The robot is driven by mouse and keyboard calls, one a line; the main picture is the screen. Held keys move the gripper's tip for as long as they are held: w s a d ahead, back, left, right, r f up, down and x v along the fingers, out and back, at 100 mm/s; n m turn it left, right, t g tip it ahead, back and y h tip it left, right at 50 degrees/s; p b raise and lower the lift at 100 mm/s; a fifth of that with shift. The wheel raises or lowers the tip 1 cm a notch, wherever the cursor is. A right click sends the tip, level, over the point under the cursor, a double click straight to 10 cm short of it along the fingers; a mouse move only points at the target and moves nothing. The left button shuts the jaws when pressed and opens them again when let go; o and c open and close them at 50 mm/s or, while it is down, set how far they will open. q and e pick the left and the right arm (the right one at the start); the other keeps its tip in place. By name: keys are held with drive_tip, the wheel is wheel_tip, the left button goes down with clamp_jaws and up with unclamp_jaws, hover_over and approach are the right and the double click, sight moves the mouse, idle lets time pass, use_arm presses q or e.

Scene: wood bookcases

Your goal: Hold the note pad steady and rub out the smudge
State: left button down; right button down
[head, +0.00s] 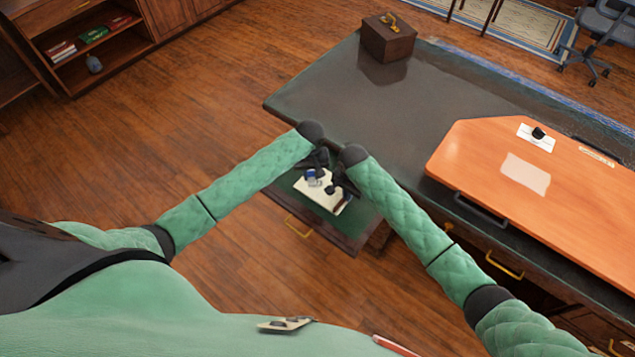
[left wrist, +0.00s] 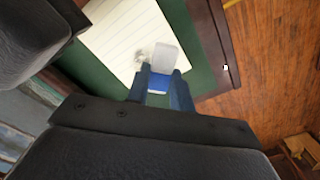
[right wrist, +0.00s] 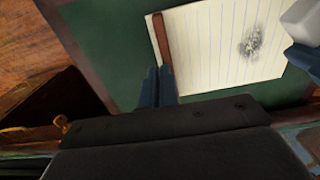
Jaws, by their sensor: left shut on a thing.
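The lined note pad (head: 322,198) lies on a green-topped surface at the front of the dark desk; it also shows in the left wrist view (left wrist: 115,35) and right wrist view (right wrist: 205,60). A grey smudge (right wrist: 251,42) marks its page. My left gripper (head: 316,170) is shut on an eraser with a blue sleeve and white end (left wrist: 162,60). The white end is beside the smudge; whether it touches the page I cannot tell. My right gripper (right wrist: 158,80) has its fingers together at the pad's brown bound edge (right wrist: 161,40), touching or just above it.
The green-topped surface (right wrist: 105,50) has a dark wood rim and a brass handle (head: 298,226). An orange-brown board (head: 480,165) with papers lies on the desk at right. A wooden box (head: 388,38) stands at the desk's far corner. The desk's middle is clear.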

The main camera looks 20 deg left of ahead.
use_arm(q)
drive_tip(key=shift+f, duration=3.05)
use_arm(e)
drive_tip(key=shift+s+d+f, duration=0.15)
drive_tip(key=shift+f, duration=0.15)
